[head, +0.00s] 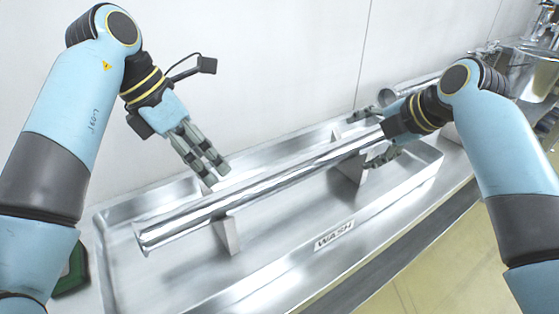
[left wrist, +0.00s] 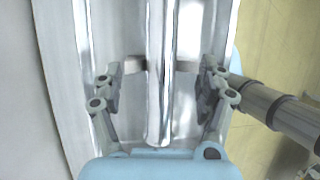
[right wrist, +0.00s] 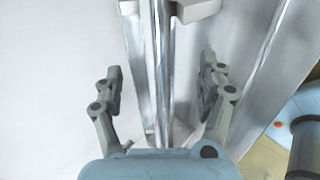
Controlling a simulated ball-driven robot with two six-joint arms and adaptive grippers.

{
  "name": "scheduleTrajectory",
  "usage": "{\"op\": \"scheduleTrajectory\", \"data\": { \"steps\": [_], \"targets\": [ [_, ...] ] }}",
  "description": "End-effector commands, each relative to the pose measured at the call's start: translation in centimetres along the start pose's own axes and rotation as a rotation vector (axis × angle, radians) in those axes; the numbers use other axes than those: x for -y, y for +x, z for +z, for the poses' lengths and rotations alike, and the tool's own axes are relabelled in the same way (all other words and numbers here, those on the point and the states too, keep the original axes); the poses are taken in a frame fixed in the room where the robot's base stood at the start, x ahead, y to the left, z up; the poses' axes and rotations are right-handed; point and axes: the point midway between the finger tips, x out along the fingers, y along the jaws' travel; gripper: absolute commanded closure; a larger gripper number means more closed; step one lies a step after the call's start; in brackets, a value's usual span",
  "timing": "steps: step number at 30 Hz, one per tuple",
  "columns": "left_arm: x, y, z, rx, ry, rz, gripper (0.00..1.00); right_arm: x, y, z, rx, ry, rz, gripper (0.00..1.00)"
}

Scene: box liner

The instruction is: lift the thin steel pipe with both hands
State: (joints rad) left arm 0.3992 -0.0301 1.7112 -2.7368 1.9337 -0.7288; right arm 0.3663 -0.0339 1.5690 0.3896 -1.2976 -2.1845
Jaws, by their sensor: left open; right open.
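The thin steel pipe (head: 250,190) is shiny and lies lengthwise over a steel tray, resting on two upright supports (head: 228,234). My left gripper (head: 215,172) is open above and behind the pipe's left half. In the left wrist view the pipe (left wrist: 159,85) runs between its open fingers (left wrist: 160,90), apart from both. My right gripper (head: 376,138) is open at the pipe's right part, fingers on either side of it. In the right wrist view the pipe (right wrist: 158,70) passes between the open fingers (right wrist: 165,85). My right gripper hides part of the pipe in the head view.
The shallow steel tray (head: 290,258) has raised rims and a WASH label (head: 334,235) on its front. A white wall (head: 290,60) stands close behind. A metal pot (head: 528,70) is at the far right. A dark green object (head: 72,272) sits left of the tray.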

Motion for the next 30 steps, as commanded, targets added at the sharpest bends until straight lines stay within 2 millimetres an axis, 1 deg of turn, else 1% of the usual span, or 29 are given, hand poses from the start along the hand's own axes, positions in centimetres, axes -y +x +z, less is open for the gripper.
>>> {"op": "scheduleTrajectory", "data": {
  "steps": [8,11,13,17,24,27,30],
  "targets": [
    [0.0,0.1,0.0,0.000,-0.001,-0.001,0.25,-0.1,0.0,0.0,0.000,0.000,0.001,0.25],
    [0.0,0.5,0.0,0.000,-0.002,-0.002,0.25,-0.1,0.4,0.0,-0.001,0.001,0.001,0.25],
    [0.1,1.1,0.0,0.001,-0.002,-0.003,0.25,-0.1,1.1,0.0,-0.001,0.002,0.001,0.25],
    [0.1,3.2,-0.1,-0.001,-0.002,-0.005,0.25,-0.1,3.1,-0.1,-0.002,0.001,-0.001,0.25],
    [0.1,7.7,-0.1,-0.002,-0.003,-0.004,0.25,-0.1,7.6,0.0,-0.002,0.001,0.000,0.25],
    [0.1,9.0,0.0,0.000,-0.001,-0.003,0.25,-0.1,9.0,0.0,-0.002,0.000,0.000,0.25],
    [0.0,10.0,-0.1,-0.001,-0.002,-0.001,0.25,-0.1,10.0,0.0,-0.001,0.001,0.000,0.25]
  ]
}}
